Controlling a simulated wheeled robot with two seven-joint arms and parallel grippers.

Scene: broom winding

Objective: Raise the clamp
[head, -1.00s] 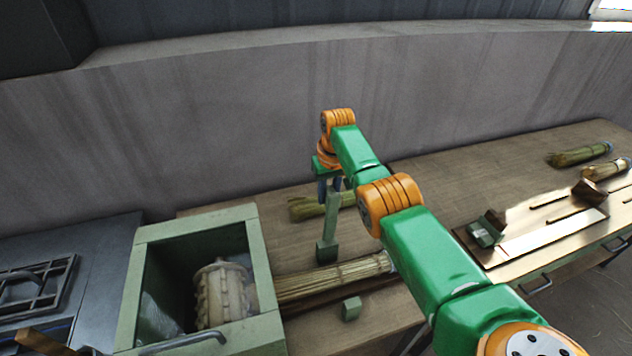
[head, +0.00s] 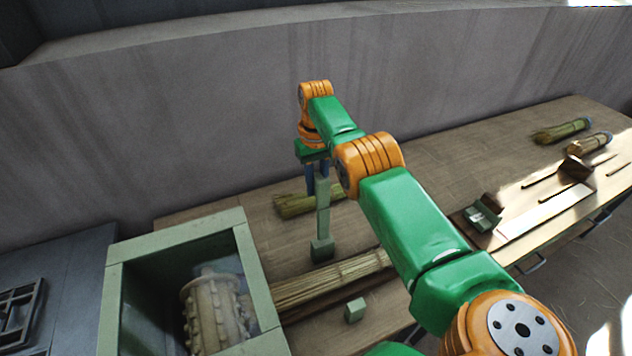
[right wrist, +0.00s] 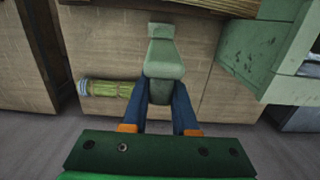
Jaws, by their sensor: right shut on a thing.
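The clamp (head: 323,215) is a pale green upright bar with a block at its lower end. It stands at the near side of the straw bundle at the back and beyond the long straw bundle (head: 335,280). My right gripper (head: 317,178) has its blue fingers shut on the clamp's upper part. In the right wrist view the fingers (right wrist: 163,100) lie on both sides of the clamp (right wrist: 164,60). I cannot tell whether the clamp's lower block touches anything. My left gripper is in no view.
A green open-topped box (head: 118,285) with a ribbed roller (head: 215,310) stands at the left. A small green block (head: 355,309) lies near the table's front. A greenish bundle (head: 292,206) lies by the wall. More bundles (head: 562,131) lie far right.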

